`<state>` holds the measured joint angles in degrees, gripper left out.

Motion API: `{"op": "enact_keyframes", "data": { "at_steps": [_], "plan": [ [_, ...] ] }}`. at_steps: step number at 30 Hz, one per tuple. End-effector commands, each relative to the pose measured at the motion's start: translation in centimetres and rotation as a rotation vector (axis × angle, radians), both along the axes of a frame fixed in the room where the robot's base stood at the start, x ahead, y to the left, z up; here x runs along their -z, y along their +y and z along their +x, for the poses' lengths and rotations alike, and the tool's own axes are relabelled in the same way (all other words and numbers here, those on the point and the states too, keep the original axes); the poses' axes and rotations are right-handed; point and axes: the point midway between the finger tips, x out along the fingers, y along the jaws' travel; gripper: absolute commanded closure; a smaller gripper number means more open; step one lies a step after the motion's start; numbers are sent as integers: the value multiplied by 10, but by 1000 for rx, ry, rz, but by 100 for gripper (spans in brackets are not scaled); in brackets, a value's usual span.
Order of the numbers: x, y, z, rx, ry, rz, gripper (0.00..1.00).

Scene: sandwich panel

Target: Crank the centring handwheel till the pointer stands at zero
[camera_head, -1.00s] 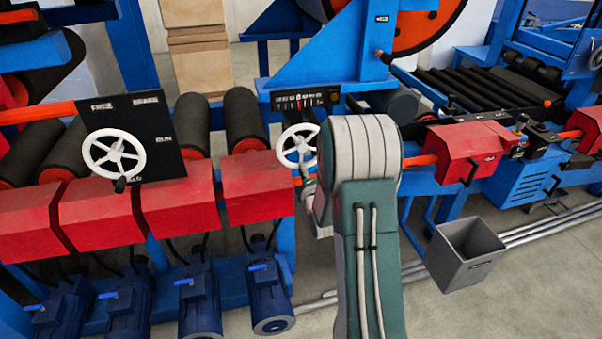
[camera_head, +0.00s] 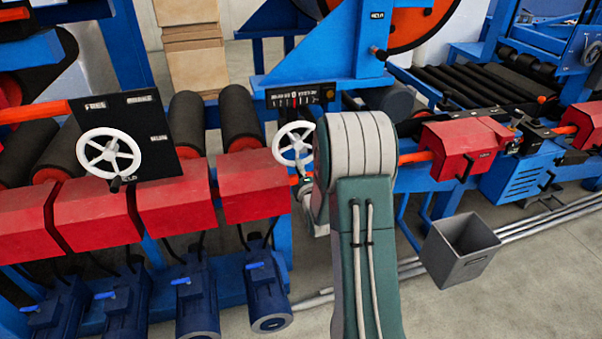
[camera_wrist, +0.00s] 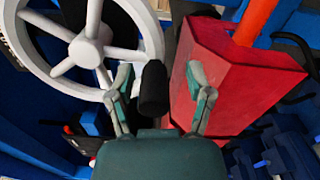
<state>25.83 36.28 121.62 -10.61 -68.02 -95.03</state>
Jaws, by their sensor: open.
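The white spoked handwheel (camera_head: 293,144) stands below a black scale plate (camera_head: 300,95) on the blue frame; my arm covers its right edge. Marks and some red show on the plate, but the pointer's exact reading is too small to tell. In the wrist view the handwheel (camera_wrist: 92,45) fills the upper left, and its black crank knob (camera_wrist: 154,90) stands between my fingers. My gripper (camera_wrist: 158,75) is open, one finger on each side of the knob, with a visible gap at the right finger. In the head view my gripper is mostly hidden behind my arm.
A second white handwheel (camera_head: 109,155) sits on a black panel at left. A red housing (camera_head: 252,185) is close beside my gripper and fills the right of the wrist view (camera_wrist: 235,80). A grey bin (camera_head: 460,250) stands on the floor at right, with pipes (camera_head: 550,222) nearby.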

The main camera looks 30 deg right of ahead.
Motion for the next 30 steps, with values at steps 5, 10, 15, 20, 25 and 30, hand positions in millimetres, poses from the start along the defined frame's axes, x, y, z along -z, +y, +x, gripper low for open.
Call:
{"op": "enact_keyframes", "data": {
  "at_steps": [5,10,15,20,25,30],
  "plan": [
    [-1,3,-12,1,-2,-1,33],
    [-1,12,-44,2,0,0,33],
    [0,22,-78,1,2,0,33],
    [1,29,-103,1,3,1,33],
    [1,33,-114,0,2,1,33],
    [1,33,-115,-1,2,1,33]
  ]
}}
